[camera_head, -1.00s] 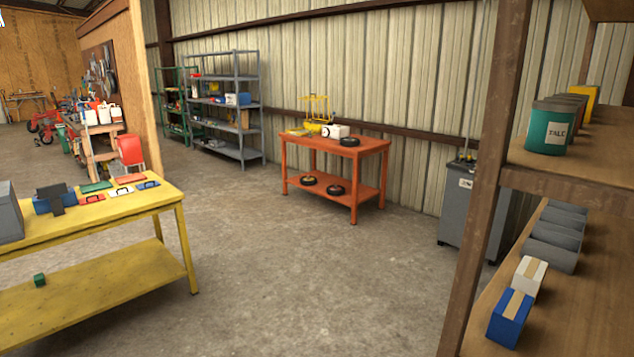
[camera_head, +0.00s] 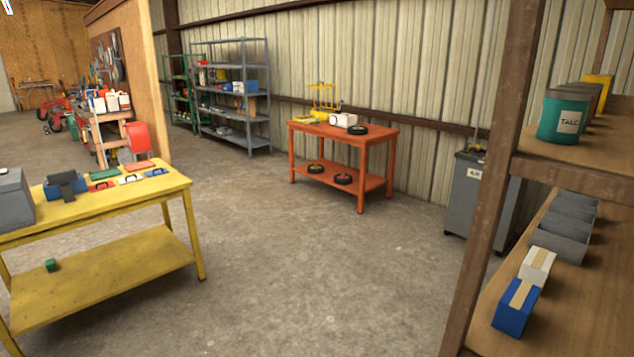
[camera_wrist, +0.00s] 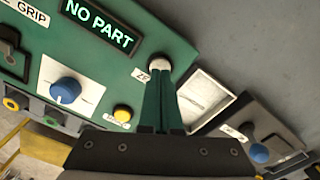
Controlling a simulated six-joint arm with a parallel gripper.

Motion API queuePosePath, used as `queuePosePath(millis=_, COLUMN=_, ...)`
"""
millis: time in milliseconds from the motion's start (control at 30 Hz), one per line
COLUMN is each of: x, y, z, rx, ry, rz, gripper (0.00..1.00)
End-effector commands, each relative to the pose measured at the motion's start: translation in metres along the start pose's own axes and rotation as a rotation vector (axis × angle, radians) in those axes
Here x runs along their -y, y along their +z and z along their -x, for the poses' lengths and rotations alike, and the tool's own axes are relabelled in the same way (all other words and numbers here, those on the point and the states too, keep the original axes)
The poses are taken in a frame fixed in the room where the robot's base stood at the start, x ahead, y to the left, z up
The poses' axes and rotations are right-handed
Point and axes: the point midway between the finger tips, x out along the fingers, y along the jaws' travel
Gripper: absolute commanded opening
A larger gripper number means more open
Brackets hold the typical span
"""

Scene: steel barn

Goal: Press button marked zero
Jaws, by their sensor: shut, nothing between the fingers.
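In the wrist view, a green control panel (camera_wrist: 120,60) fills the upper left. A pale round button (camera_wrist: 159,63) sits at its right edge beside a small white label (camera_wrist: 140,75) reading "ZE", the rest of it hidden. My gripper (camera_wrist: 160,82) is shut and empty, its green fingers together. The fingertips lie right at the lower edge of the pale button; I cannot tell whether they touch it. The panel and gripper do not show in the head view.
The panel also has a lit "NO PART" display (camera_wrist: 102,25), a blue knob (camera_wrist: 65,90), a yellow button (camera_wrist: 122,113) and a green button (camera_wrist: 53,118). A pale tray (camera_wrist: 205,98) and a dark device with a blue knob (camera_wrist: 259,152) lie to the right.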

Motion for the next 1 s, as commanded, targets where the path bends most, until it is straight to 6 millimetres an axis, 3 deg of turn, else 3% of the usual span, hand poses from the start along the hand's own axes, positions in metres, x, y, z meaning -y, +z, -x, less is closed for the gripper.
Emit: queuePosePath(millis=1000, x=0.0, y=0.0, z=-0.015, rx=0.0, ry=0.0, rz=0.0, gripper=0.0)
